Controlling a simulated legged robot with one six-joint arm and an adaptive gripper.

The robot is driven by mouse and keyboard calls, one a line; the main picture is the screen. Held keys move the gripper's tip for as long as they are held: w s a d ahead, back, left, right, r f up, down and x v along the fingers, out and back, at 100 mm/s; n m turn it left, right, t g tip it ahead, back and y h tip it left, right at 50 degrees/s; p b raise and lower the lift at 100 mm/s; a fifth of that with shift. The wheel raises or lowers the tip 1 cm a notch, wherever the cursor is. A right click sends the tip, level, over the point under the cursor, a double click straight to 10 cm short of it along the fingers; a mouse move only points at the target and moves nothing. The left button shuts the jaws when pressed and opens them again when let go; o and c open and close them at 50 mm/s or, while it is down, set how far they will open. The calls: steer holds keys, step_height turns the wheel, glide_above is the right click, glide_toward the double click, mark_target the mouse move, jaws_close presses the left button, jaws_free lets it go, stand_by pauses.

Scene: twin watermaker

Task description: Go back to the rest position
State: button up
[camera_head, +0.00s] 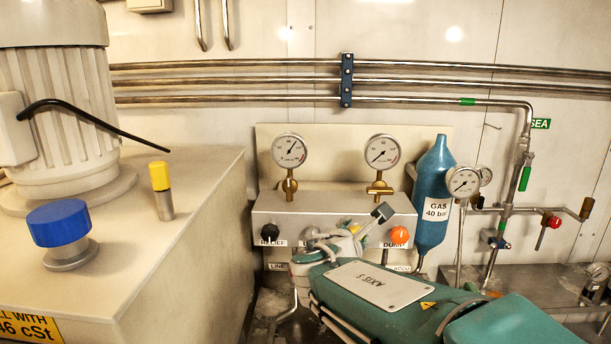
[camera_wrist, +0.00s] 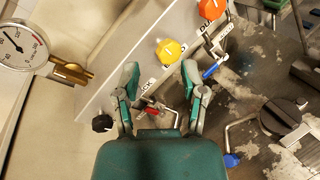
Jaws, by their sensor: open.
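My gripper (camera_head: 350,232) is in front of the valve panel (camera_head: 330,203) in the head view, partly hidden by my own green arm. In the wrist view my gripper (camera_wrist: 160,85) has its two green fingers apart, with nothing held between them. Past the fingers, a yellow knob (camera_wrist: 169,50) sits on the panel front, and an orange knob (camera_wrist: 211,8) lies farther up. A small red handle (camera_wrist: 152,114) shows between the fingers. Whether a finger touches the panel cannot be told.
Two gauges (camera_head: 290,151) stand on the panel, with a black knob (camera_head: 269,231) and orange knob (camera_head: 399,235) on its front. A blue gas bottle (camera_head: 435,195) stands close right. A cream cabinet (camera_head: 205,185) with a blue cap (camera_head: 58,222) is left. Pipes (camera_head: 240,82) cross the wall.

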steer(key=s+d+f+m+g, duration=0.3)
steer(key=s+d+m, duration=0.2)
steer(key=s+m, duration=0.2)
steer(key=s+d+f+m+g, duration=0.3)
steer(key=s+d+m, duration=0.2)
steer(key=s+m, duration=0.15)
steer(key=s+a+f+m+g+y, duration=0.1)
steer(key=s+f+m+y, duration=0.1)
steer(key=s+m, duration=0.3)
steer(key=s+a+f+m+g+y, duration=0.1)
steer(key=s+a+f+m+y, duration=0.1)
steer(key=s+m, duration=0.4)
steer(key=s+f+y, duration=0.1)
steer(key=s, duration=0.1)
steer(key=shift+s+a+g+y, duration=0.2)
steer(key=shift+s+g+y, duration=0.1)
steer(key=shift+y, duration=0.1)
steer(key=shift+f, duration=0.1)
